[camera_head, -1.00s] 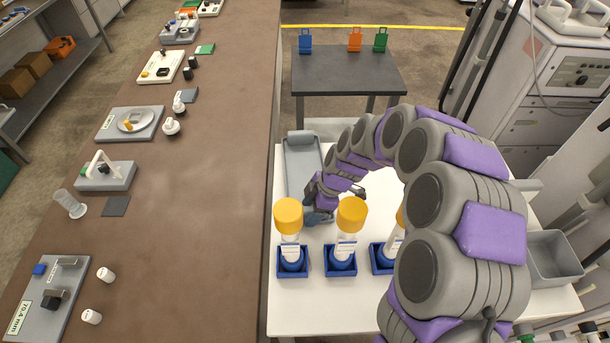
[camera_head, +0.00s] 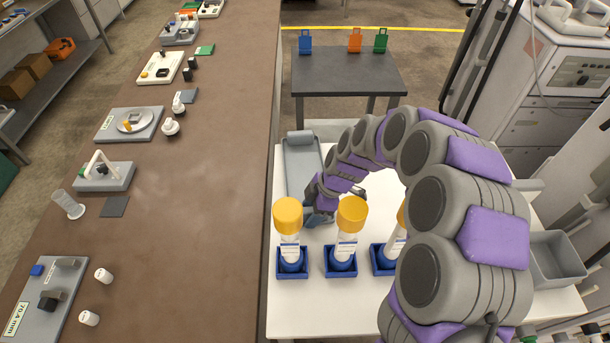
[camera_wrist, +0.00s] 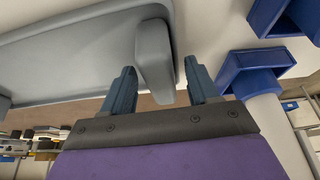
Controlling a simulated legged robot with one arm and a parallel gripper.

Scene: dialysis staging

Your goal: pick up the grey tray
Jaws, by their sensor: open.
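The grey tray (camera_head: 301,168) lies on the white table, long side running away from me, with a raised grey block-like handle at its far end. In the wrist view the tray (camera_wrist: 75,55) fills the upper left, and its near-end handle (camera_wrist: 154,60) stands between my two fingers. My gripper (camera_head: 318,218) is at the tray's near end in the head view, partly hidden by my arm. In the wrist view my gripper (camera_wrist: 163,88) is open, with one finger on each side of the handle and visible gaps. Contact cannot be told.
Blue holders with yellow-capped bottles (camera_head: 351,215) stand close to the gripper on the white table (camera_head: 315,318). One blue holder (camera_wrist: 257,72) is near the right finger. A grey bin (camera_head: 555,258) sits at right. A brown counter (camera_head: 205,200) runs along the left.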

